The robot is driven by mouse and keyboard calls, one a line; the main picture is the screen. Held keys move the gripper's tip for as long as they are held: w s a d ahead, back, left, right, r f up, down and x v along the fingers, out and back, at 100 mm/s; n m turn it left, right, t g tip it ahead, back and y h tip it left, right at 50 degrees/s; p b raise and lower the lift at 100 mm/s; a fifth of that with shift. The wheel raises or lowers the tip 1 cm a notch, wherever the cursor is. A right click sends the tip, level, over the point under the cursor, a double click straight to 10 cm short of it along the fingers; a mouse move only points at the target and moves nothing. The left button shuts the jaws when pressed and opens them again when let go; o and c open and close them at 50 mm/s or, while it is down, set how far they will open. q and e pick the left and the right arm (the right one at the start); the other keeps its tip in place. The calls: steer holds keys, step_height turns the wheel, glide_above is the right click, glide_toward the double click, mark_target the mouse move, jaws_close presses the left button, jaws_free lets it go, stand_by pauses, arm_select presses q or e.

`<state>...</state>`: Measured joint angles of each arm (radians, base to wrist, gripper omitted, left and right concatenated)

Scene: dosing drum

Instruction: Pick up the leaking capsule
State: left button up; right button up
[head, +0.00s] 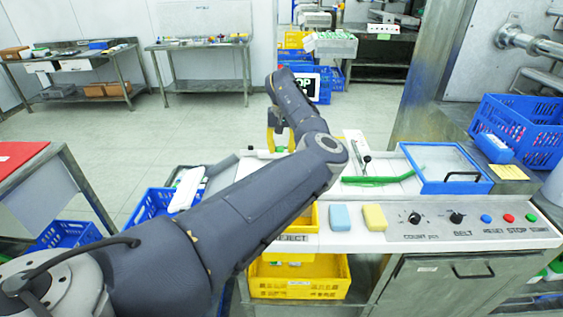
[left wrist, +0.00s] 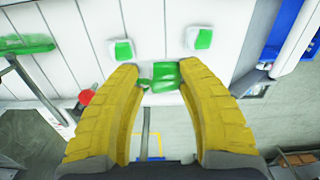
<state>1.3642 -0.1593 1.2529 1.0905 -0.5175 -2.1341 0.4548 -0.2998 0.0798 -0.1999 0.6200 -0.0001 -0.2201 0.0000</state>
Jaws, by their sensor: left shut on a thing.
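My left gripper (head: 276,130) is over the white conveyor surface, partly hidden by its own arm. In the left wrist view its two yellow fingers (left wrist: 161,78) are closed on a small green capsule (left wrist: 165,75). This looks like the leaking capsule; its edges are uneven, and part is hidden by the fingertips. Two green-and-white capsules, one on the left (left wrist: 121,51) and one on the right (left wrist: 199,39), lie on the white slats just beyond the fingertips, apart from them. My right gripper is not in view.
A yellow reject bin (head: 300,277) sits below the front edge. A blue sponge (head: 341,217) and a yellow sponge (head: 375,217) lie beside the control knobs. A blue-framed clear lid (head: 445,165) and a green curved strip (head: 385,180) are on the right. A blue crate (head: 150,207) stands left.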

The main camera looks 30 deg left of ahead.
mark_target(282, 148)
arm_select(q)
step_height(282, 148, up, 4)
steer(key=shift+r, duration=0.85)
jaws_close()
steer(key=shift+r, duration=0.3)
steer(key=c, duration=0.6)
jaws_free()
steer(key=o, duration=1.7)
steer(key=shift+o, duration=0.2)
step_height(282, 148, up, 12)
